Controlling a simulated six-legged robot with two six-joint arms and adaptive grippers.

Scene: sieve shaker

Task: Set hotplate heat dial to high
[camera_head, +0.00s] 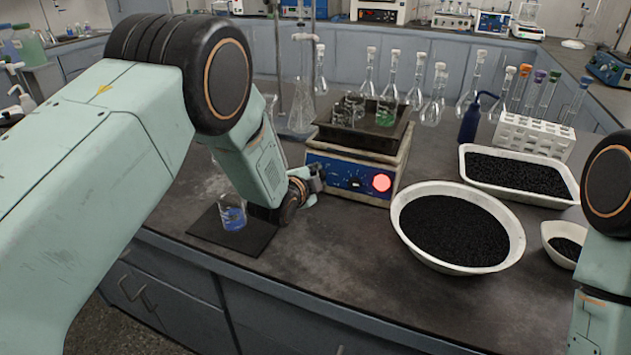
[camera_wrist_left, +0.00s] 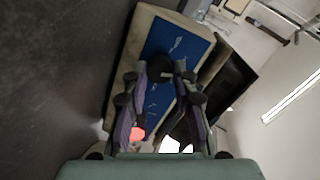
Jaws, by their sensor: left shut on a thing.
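The hotplate (camera_head: 402,160) stands on the bench with a blue front panel (camera_head: 338,180) that carries a round red light (camera_head: 381,182) at its right. My left gripper (camera_head: 317,178) is at the left part of this panel. In the left wrist view, my left gripper (camera_wrist_left: 159,72) has its fingers on either side of a black dial (camera_wrist_left: 159,65) on the blue panel (camera_wrist_left: 185,45) and is shut on it. The dial's pointer and setting are hidden. My right arm shows at the right edge, but its gripper is out of view.
A dark tray (camera_head: 388,138) with glassware sits on the hotplate. A beaker of blue liquid (camera_head: 232,213) stands on a dark mat (camera_head: 205,228) left of my left gripper. A bowl of black granules (camera_head: 515,235) stands to the right. The bench front between mat and bowl is clear.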

